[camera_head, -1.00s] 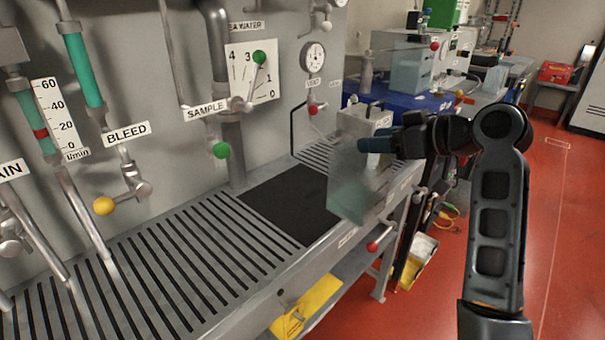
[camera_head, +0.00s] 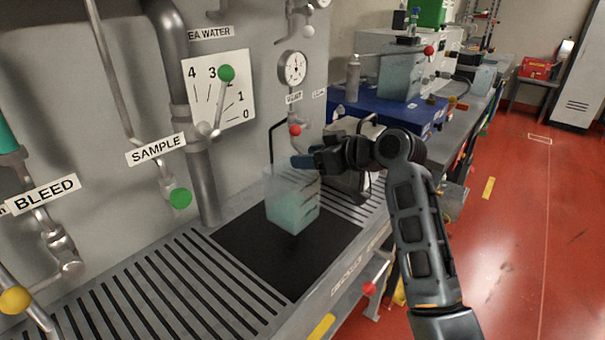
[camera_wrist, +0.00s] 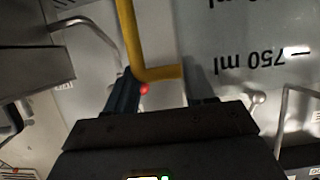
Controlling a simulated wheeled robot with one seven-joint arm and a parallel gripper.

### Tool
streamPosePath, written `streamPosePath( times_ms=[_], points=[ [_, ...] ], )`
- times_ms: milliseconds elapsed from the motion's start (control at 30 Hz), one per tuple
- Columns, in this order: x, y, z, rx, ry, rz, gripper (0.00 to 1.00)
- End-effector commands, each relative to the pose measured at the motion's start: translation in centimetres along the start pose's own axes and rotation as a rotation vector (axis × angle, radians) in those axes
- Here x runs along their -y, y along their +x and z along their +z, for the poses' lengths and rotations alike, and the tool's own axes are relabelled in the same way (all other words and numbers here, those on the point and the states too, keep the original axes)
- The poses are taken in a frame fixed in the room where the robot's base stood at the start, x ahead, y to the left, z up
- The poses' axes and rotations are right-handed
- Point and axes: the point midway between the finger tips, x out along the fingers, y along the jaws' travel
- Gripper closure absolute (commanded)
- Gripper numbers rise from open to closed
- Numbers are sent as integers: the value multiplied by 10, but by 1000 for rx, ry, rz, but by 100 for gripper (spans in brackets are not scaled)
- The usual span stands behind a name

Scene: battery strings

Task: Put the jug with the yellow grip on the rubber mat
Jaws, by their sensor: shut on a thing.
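My gripper (camera_head: 303,161) is shut on the jug's yellow grip (camera_wrist: 134,42), which shows between the fingers (camera_wrist: 163,92) in the wrist view. The jug (camera_head: 292,205) is a clear, boxy vessel with a pale green tint. It looks upright, hanging below the fingers in the head view. Its wall (camera_wrist: 245,25) with an upside-down "750 ml" mark fills the upper right of the wrist view. The black rubber mat (camera_head: 255,254) lies on the slatted bench top. The jug's base overlaps the mat in the head view; I cannot tell whether it touches.
Slatted bench top (camera_head: 165,285) borders the mat on the left. Behind stand a grey panel with a thick pipe (camera_head: 205,190), a green-knobbed sample valve (camera_head: 180,198) and a red-knobbed valve (camera_head: 295,130). Another clear container (camera_head: 400,75) stands farther back. Red floor is open at right.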

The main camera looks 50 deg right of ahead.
Motion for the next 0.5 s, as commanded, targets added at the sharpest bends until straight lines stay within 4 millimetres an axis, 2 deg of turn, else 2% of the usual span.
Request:
streamPosePath(
  times_ms=[100, 267, 500],
  points=[
    [4, 14, 1, -1, 0, 0, 100],
    [5, 21, 5, -1, 0, 1, 100],
    [5, 32, 33, 1, 3, 0, 100]
  ],
)
